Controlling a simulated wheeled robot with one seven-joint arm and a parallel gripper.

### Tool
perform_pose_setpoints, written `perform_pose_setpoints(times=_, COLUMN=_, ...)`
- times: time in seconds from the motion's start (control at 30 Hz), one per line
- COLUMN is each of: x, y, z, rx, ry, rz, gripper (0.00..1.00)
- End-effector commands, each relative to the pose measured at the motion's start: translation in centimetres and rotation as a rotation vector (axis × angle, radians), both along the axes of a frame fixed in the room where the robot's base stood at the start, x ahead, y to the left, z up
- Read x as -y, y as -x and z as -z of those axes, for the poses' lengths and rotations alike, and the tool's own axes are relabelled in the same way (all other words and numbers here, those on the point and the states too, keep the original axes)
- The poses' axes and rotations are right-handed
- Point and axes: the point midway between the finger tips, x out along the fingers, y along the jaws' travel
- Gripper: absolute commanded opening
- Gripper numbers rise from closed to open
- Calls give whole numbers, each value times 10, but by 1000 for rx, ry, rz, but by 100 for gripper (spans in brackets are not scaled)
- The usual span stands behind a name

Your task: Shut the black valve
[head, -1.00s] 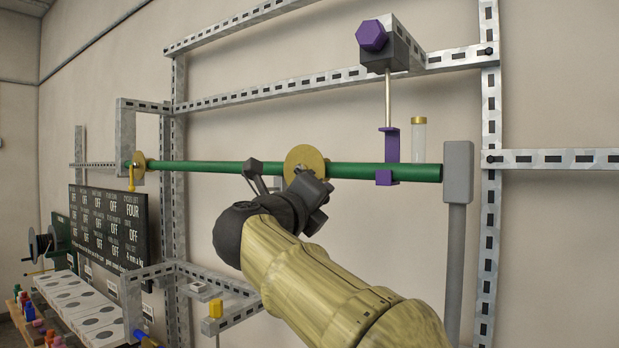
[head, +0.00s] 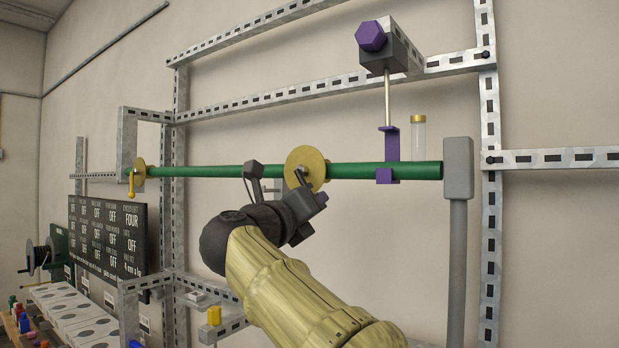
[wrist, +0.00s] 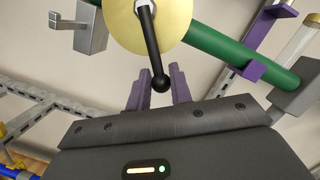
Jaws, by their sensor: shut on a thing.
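The black valve is a black lever with a ball end (wrist: 151,45) on a brass disc (wrist: 172,22), fixed to the green pipe (head: 221,171). In the wrist view the lever hangs down, tilted slightly, and its ball end lies between my purple fingers. My gripper (wrist: 159,88) is shut on this lever. In the head view the brass disc (head: 307,166) shows mid-pipe, with a short part of the lever (head: 301,178) below it. My wrist hides most of the grip there.
A yellow-handled valve (head: 131,184) is at the pipe's left end. A purple bracket (head: 388,146) with a rod and a grey post (head: 457,170) stand to the right. A black sign (head: 105,232) hangs lower left.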

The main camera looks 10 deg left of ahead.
Motion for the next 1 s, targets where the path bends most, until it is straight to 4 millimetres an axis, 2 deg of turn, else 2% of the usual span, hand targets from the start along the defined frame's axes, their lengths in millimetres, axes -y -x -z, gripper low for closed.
perform_pose_setpoints(times=0.27, x=-2, y=-1, z=2, rx=2, ry=-10, rz=-1, gripper=5)
perform_pose_setpoints(times=0.53, x=-12, y=-5, z=8, rx=67, ry=-165, rz=-2, gripper=5)
perform_pose_setpoints(times=0.87, x=-13, y=-5, z=7, rx=75, ry=-184, rz=-1, gripper=5)
perform_pose_setpoints(times=1.0, x=-19, y=-8, z=10, rx=105, ry=-259, rz=-1, gripper=5)
